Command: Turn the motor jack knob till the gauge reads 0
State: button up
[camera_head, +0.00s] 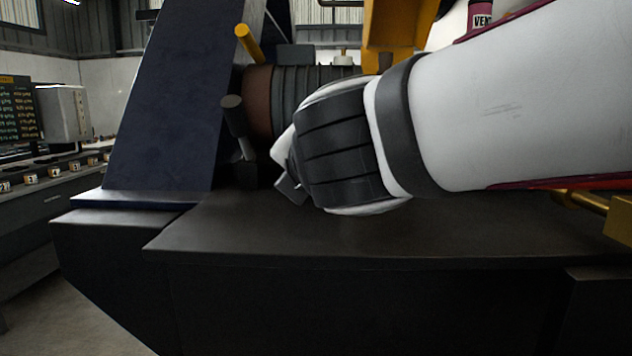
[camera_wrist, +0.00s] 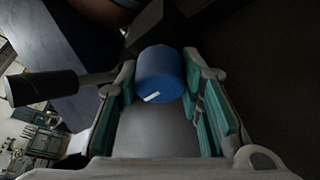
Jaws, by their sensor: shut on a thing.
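The blue knob (camera_wrist: 160,72), a short cylinder with a white mark on its near edge, sits between the teal-padded fingers of my gripper (camera_wrist: 159,66) in the wrist view. The fingers are closed on its two sides. In the head view my wrist and arm hide the knob, and only a small part of my gripper (camera_head: 289,187) shows low beside the motor. A dark cylindrical head on a stem (camera_wrist: 42,88) stands left of the gripper in the wrist view; it also shows in the head view (camera_head: 232,116). No gauge face or reading can be made out.
A ribbed motor (camera_head: 318,80) lies behind my wrist. A dark blue slanted panel (camera_head: 165,100) rises at left, with a yellow bar (camera_head: 248,44) near its edge. The dark base plate (camera_head: 230,235) is bare in front. A brass fitting (camera_head: 600,208) is at right.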

dwell(0.6)
jog(key=o, duration=1.2)
jog(key=shift+c, duration=0.2)
jog(key=shift+r+p, duration=0.1)
jog(key=shift+p, duration=0.4)
